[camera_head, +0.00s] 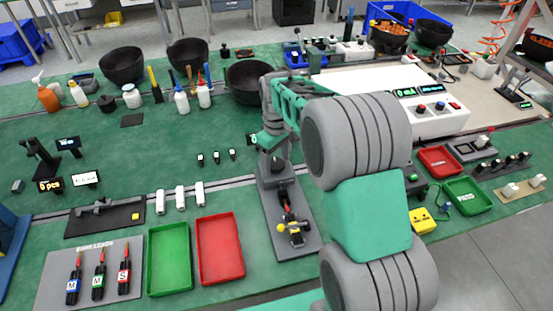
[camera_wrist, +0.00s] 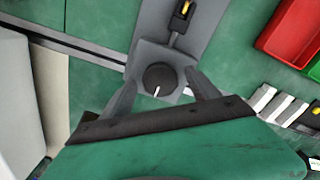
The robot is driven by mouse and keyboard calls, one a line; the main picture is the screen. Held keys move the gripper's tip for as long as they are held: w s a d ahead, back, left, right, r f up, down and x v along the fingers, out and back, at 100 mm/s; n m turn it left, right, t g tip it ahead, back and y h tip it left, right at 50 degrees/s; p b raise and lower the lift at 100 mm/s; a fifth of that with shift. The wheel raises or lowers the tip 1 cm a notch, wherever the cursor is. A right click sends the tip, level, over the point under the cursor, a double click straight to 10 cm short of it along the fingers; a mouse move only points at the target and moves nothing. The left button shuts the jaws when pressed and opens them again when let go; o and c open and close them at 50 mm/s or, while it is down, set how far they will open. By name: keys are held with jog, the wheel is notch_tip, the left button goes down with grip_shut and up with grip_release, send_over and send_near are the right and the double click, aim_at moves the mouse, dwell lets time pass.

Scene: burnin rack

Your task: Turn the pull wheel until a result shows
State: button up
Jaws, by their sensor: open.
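The pull wheel (camera_wrist: 160,77) is a dark round knob with a white line on its face, on a grey block of the pull tester (camera_wrist: 158,30). In the wrist view my gripper (camera_wrist: 160,92) is open, with one grey finger on each side of the wheel; I cannot tell whether either touches it. In the head view my gripper (camera_head: 272,142) is over the far end of the tester's grey base plate (camera_head: 272,212), and my arm hides the wheel. A yellow and black piece (camera_head: 294,232) sits at the plate's near end. A small display (camera_head: 252,140) beside my gripper is partly hidden.
A green tray (camera_head: 169,258) and a red tray (camera_head: 220,249) lie left of the tester. White blocks (camera_head: 181,198) stand behind them. A white instrument box (camera_head: 430,113) is to the right.

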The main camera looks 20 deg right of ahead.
jog(key=shift+c, duration=0.2)
jog(key=c, duration=1.3)
jog(key=shift+m, duration=0.3)
jog(key=m, duration=0.8)
jog(key=shift+r+m, duration=0.1)
jog(key=shift+m, duration=0.3)
jog(key=m, duration=0.4)
jog(key=shift+a+m, duration=0.1)
jog(key=shift+m, duration=0.2)
jog(key=m, duration=0.4)
jog(key=shift+m, duration=0.4)
